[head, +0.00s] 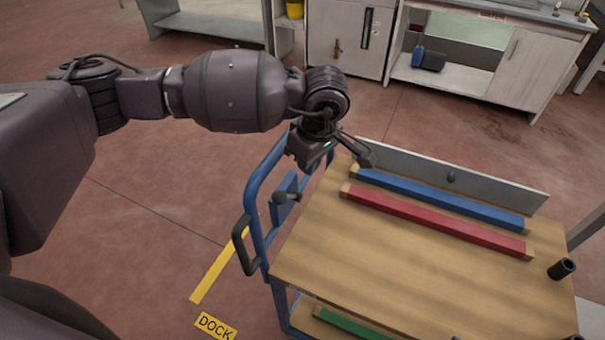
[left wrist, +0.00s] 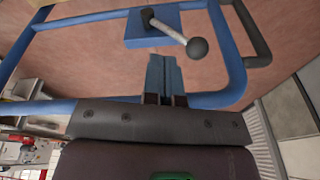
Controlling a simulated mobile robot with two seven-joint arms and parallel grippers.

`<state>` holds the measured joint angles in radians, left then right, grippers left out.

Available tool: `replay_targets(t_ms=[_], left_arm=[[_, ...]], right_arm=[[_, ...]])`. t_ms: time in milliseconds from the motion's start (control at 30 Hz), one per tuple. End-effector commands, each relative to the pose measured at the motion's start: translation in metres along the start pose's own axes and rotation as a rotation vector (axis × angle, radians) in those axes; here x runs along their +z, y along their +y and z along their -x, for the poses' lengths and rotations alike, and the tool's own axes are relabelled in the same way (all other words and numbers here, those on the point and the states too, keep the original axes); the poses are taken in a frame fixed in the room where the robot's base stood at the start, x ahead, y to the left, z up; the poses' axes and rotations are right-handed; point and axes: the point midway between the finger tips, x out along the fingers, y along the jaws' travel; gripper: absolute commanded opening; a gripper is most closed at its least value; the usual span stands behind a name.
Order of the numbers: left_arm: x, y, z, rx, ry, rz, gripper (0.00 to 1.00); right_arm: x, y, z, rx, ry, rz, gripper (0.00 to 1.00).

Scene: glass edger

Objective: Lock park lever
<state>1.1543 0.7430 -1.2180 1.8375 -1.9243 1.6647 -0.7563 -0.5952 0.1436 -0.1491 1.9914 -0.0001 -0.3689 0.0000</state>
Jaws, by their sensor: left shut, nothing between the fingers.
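The park lever is a short pale rod with a dark ball knob (head: 280,197), mounted on a blue plate (head: 290,185) at the left end of the cart's blue tube frame. In the left wrist view the ball knob (left wrist: 197,48) sticks out to the lower right from the blue plate (left wrist: 138,32). My left gripper (head: 308,164) is above and to the right of the lever in the head view. In the left wrist view its two fingers (left wrist: 163,62) are together, empty, pointing toward the lever. The tips appear apart from the knob. My right gripper is not in view.
The cart's wooden top (head: 400,265) carries a blue bar (head: 440,200) and a red bar (head: 435,220). A dark handle (head: 241,247) hangs on the blue frame (head: 256,215). Yellow floor tape (head: 217,267) and a DOCK label (head: 215,326) lie left. Cabinets stand behind.

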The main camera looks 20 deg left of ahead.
Motion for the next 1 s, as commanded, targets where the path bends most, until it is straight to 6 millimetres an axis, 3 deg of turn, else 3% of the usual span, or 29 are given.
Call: replay_targets(t_ms=[200,400,1000], left_arm=[[0.001,-0.005,0.043,0.002,0.002,0.001,0.0],[0.002,-0.008,0.067,0.0,0.001,0.0,0.0],[0.003,-0.008,0.081,0.008,0.005,-0.002,0.0]], right_arm=[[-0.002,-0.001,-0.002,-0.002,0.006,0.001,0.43],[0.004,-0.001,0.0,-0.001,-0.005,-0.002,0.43],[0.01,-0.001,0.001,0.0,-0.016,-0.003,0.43]])
